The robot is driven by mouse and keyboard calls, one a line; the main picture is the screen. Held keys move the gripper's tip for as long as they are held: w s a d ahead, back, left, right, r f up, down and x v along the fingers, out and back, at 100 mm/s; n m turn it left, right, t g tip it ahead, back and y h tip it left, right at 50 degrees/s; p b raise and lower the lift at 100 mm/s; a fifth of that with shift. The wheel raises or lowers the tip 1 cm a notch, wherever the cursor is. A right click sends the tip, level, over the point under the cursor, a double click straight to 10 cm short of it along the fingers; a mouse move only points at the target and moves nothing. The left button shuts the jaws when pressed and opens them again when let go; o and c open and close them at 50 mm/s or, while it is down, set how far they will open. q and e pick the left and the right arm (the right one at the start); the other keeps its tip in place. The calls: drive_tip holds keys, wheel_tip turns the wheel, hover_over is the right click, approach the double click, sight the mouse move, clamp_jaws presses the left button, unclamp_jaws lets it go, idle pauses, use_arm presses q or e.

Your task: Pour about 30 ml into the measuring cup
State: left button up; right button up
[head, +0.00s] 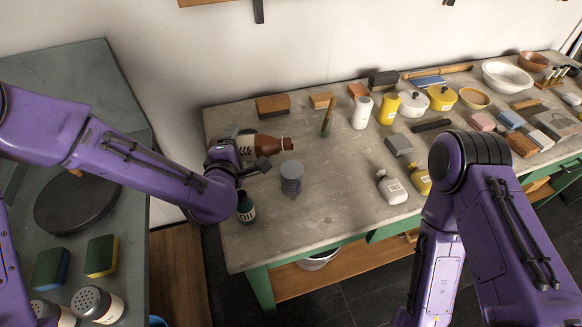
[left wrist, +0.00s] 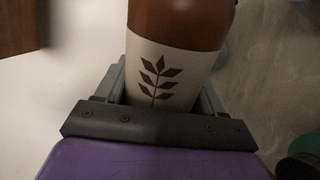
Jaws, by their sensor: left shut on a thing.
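My left gripper (head: 255,155) is shut on a brown bottle (head: 270,144) with a pale label. The bottle lies almost level, its neck to the right. In the left wrist view the brown bottle (left wrist: 178,25) shows a leaf print on its label, between both fingers. A grey-blue ribbed cup (head: 291,180), seemingly the measuring cup, stands upright on the table just right of the gripper. The bottle's mouth appears above and behind the cup in the picture. I see no stream, and the level in the cup cannot be made out. My right gripper is out of view.
A dark green labelled bottle (head: 246,210) stands by the table's (head: 330,225) left front edge, below my left wrist. A grey block (head: 399,144) and a pale bottle (head: 391,188) are to the right.

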use_arm(q)
drive_tip(key=shift+f+m+y, duration=0.3)
drive_tip(key=shift+f+m, duration=0.05)
drive_tip(key=shift+m, duration=0.15)
idle(0.8)
drive_tip(key=shift+r+n, duration=0.5)
drive_tip(key=shift+d+f+n+h+b, duration=0.15)
drive_tip(key=shift+f+n+h+b, duration=0.7)
drive_tip(key=shift+b, duration=0.35)
drive_tip(key=shift+d+r+p, duration=0.1)
drive_tip(key=shift+r+p, duration=0.2)
drive_tip(key=shift+r, duration=0.3)
